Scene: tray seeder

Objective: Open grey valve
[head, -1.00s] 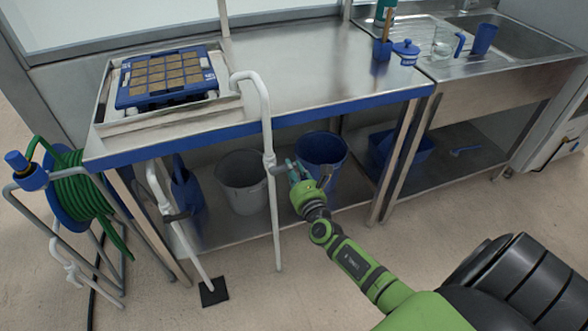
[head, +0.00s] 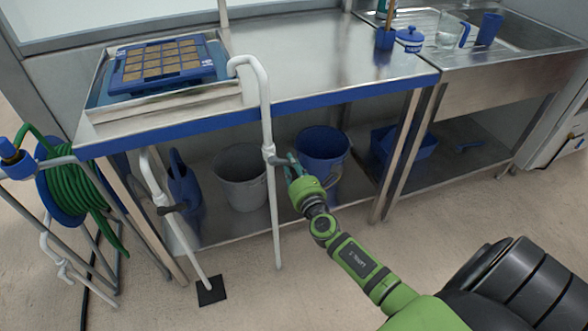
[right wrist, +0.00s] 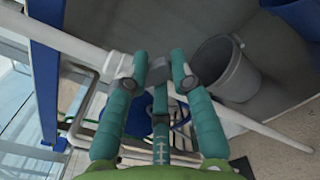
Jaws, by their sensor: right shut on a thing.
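The grey valve (head: 277,158) is a dark grey lever on a white vertical pipe (head: 265,110) in front of the metal table, in the head view. The pipe bends over at its top towards the tray basin (head: 160,110). My right gripper (head: 289,163) is at the lever, just right of the pipe. In the right wrist view, its teal fingers (right wrist: 155,72) are closed around the dark grey lever, which is partly hidden between them. The blue seed tray (head: 165,65) sits in the basin, with blue showing around it. My left gripper is not in view.
A second white pipe (head: 150,172) with a dark grey handle stands to the left. A green hose reel (head: 68,195) is at the far left. A grey bucket (head: 240,178) and a blue bucket (head: 322,152) stand under the table. The middle of the tabletop is clear.

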